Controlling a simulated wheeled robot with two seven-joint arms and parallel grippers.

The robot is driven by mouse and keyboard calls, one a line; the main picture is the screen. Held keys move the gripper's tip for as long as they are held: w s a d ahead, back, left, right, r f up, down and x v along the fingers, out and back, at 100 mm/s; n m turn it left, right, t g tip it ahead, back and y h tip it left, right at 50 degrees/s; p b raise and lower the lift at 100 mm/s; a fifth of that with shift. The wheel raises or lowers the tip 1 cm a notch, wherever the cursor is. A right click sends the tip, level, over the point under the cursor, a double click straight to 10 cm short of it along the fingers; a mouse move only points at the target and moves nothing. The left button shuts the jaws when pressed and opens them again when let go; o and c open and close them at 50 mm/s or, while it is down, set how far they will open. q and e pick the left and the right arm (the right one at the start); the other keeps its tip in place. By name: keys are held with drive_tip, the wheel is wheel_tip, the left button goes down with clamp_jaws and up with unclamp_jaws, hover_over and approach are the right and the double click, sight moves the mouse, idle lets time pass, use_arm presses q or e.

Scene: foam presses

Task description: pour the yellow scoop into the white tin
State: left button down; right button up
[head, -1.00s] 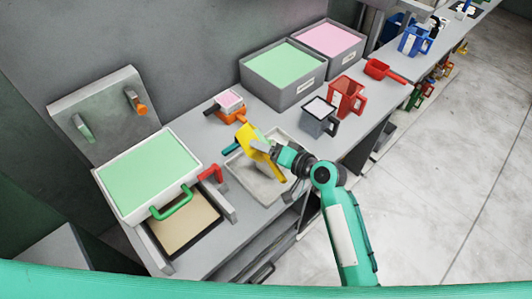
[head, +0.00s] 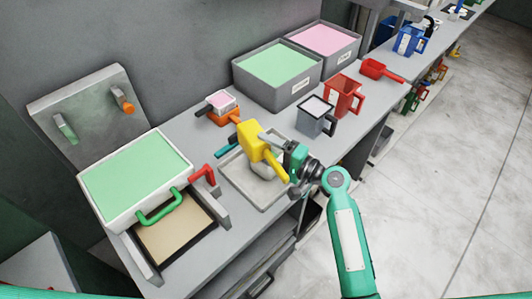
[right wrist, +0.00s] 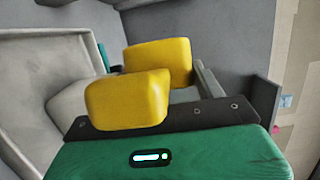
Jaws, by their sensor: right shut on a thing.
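The yellow scoop (head: 254,139) is held above the shallow grey tray (head: 233,180) on the bench. My right gripper (head: 277,146) is shut on it, and the scoop's yellow parts fill the middle of the right wrist view (right wrist: 127,100). The inside of the scoop is not visible, so I cannot tell what it holds. A pale rounded thing (head: 263,170), perhaps the white tin, shows partly under the scoop in the tray. It is mostly hidden by the scoop and gripper. My left gripper is not in view.
A white-framed press with a green top (head: 137,175) stands at left. An orange scoop with pink contents (head: 222,107) lies behind the tray. A grey jug (head: 314,117), a red jug (head: 344,97) and green and pink bins (head: 277,68) stand farther right and back.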

drive_tip(key=m, duration=0.1)
drive_tip(key=m+b, duration=0.1)
drive_tip(key=d+m+t+y+b, duration=0.1)
drive_tip(key=shift+w+f, duration=0.15)
drive_tip(key=shift+w, duration=0.1)
drive_tip(key=shift+w+d+m+t+y+b, duration=0.1)
drive_tip(key=shift+m+t+y+b, duration=0.3)
drive_tip(key=shift+m, duration=0.5)
drive_tip(key=shift+g, duration=0.3)
